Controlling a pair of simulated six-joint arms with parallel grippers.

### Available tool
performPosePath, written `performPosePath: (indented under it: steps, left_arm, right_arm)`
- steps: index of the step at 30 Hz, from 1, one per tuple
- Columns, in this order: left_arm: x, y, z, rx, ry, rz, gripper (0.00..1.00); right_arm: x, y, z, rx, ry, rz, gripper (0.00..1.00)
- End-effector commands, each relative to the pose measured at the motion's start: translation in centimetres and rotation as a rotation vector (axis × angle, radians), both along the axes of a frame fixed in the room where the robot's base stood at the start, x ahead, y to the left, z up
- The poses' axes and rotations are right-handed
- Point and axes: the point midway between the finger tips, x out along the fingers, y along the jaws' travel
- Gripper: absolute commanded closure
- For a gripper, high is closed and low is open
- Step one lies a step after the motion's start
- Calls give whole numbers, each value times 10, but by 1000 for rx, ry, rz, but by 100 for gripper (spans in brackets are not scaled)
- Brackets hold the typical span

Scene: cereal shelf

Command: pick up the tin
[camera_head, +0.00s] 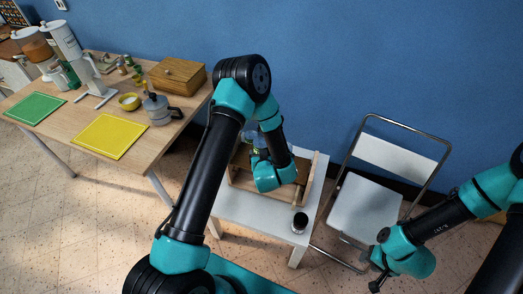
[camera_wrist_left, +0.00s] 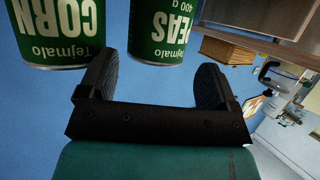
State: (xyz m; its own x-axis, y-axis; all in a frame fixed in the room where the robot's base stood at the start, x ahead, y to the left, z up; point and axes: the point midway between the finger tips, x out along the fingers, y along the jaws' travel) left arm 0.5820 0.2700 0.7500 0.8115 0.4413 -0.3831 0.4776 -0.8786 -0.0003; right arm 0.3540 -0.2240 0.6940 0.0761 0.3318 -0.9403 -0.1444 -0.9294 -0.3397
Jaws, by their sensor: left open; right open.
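Two green tins show upside down in the left wrist view: one labelled PEAS (camera_wrist_left: 163,28) and one labelled CORN (camera_wrist_left: 57,30). My left gripper (camera_wrist_left: 155,72) is open. The peas tin appears ahead of the gap between its fingers, with nothing gripped. The corn tin is to the left, beyond the left finger. In the head view, my left arm hides its gripper and most of the wooden shelf (camera_head: 262,190). My right gripper (camera_head: 378,283) is open and empty at the lower right, away from the shelf.
The shelf stands on a white table (camera_head: 255,222), with a dark jar (camera_head: 299,222) at its front right. A folding chair (camera_head: 365,208) stands to the right.

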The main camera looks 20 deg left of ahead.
Motion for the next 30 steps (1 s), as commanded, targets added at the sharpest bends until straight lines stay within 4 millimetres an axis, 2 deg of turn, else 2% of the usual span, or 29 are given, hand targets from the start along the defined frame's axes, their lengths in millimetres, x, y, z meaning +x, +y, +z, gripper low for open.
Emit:
performPosePath:
  steps: [4, 17, 30]
  left_arm:
    - [12, 6, -5, -1, 0, 0, 16]
    - [16, 9, -7, 0, -1, 0, 16]
    - [56, 28, -25, 0, -1, 0, 16]
  right_arm:
    - [0, 0, 0, 0, 0, 0, 57]
    - [0, 0, 0, 0, 0, 0, 57]
    - [0, 0, 0, 0, 0, 0, 57]
